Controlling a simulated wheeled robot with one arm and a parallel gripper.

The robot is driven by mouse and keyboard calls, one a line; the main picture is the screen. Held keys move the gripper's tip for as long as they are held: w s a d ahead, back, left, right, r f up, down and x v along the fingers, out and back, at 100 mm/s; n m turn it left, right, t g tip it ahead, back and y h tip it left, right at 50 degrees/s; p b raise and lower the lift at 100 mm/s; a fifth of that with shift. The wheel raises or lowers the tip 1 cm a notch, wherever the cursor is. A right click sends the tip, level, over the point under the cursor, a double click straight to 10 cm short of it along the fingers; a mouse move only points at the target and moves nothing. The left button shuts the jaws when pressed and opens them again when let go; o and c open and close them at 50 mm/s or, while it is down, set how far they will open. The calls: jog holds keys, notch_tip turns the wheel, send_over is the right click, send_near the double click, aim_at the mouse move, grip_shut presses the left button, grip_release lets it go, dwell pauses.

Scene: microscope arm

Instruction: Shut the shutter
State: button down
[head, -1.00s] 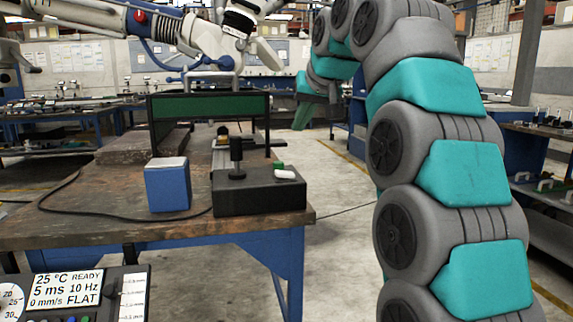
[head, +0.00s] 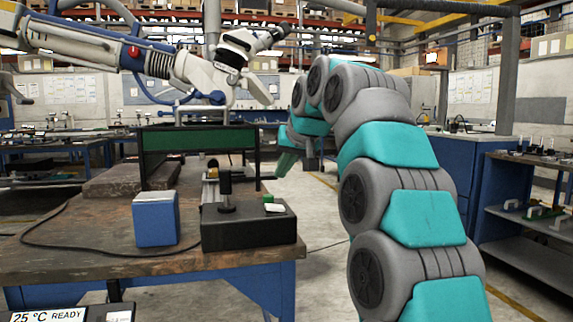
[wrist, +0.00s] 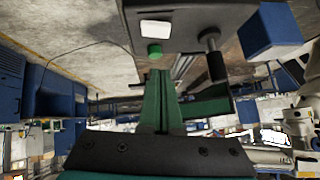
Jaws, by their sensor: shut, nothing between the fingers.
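A black frame with a dark green panel (head: 200,139) stands on the workbench; I cannot tell for sure whether it is the shutter. In front of it is a black control box (head: 248,234) with an upright black stick (head: 226,190), a small green button (head: 267,198) and a white key (head: 275,208). The wrist view shows the green button (wrist: 154,50) and white key (wrist: 156,28) upside down. My gripper (wrist: 160,75) is shut and empty, its green fingers pointing towards the button with no clear contact. In the head view my gripper (head: 286,163) is right of the frame, partly hidden by my arm.
A blue box (head: 156,218) stands left of the control box, with a dark cable around it on the bench (head: 60,245). A white jointed microscope arm (head: 150,60) hangs above the frame. A display (head: 60,316) shows at the lower left edge. Floor right of the bench is clear.

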aim_at(274, 207)
jog(key=x, duration=0.5)
jog(key=shift+s+f, duration=0.15)
jog(key=shift+f, duration=0.4)
jog(key=shift+a+f, duration=0.15)
jog(key=shift+f, duration=0.45)
jog(key=shift+a+f, duration=0.15)
jog(key=shift+f, duration=0.45)
jog(key=shift+f, duration=0.1)
